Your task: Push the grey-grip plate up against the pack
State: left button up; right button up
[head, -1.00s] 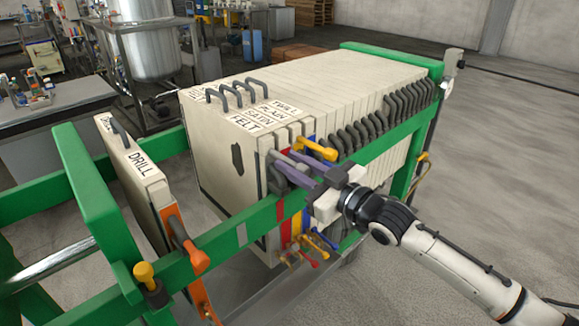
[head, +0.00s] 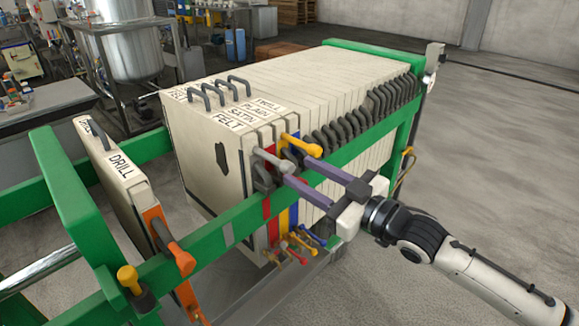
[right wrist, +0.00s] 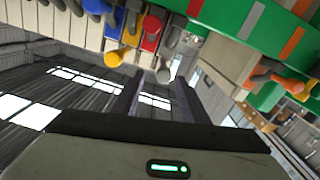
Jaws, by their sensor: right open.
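The grey-grip plate, labelled FELT (head: 200,150), is the front plate of the row in the head view and stands upright. Its grey grip (head: 270,160) sticks out on the right side, and a grey grip also shows in the right wrist view (right wrist: 164,73). The pack (head: 330,85) of pale plates stands right behind it. I cannot make out a clear gap between them. My left gripper is out of view.
A DRILL plate (head: 118,180) with an orange grip (head: 175,250) stands apart at the left, with free room between it and FELT. A green rail (head: 225,228) runs along the near side. A green end frame (head: 70,205) stands at the left.

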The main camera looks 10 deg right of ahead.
jog(key=v, duration=0.2)
jog(key=shift+s+d, duration=0.2)
jog(key=shift+s, duration=0.1)
jog(key=shift+f, duration=0.1)
jog(key=s+f+m+g+h, duration=0.1)
jog(key=s+f+m+h, duration=0.1)
jog(key=s+f, duration=0.6)
jog(key=s+f+m+g+h, duration=0.1)
jog(key=s+f+m+h, duration=0.15)
jog(key=f, duration=0.85)
jog(key=s+f+m+g+h, duration=0.2)
jog(key=s+f, duration=0.4)
jog(key=f, duration=0.4)
jog(key=s+d+f+g+h, duration=0.1)
jog(key=s+d+f+g, duration=0.1)
jog(key=s+f, duration=0.5)
jog(key=s+m, duration=0.1)
jog(key=s, duration=0.3)
jog(key=shift+h, duration=0.35)
jog(key=shift+f, duration=0.1)
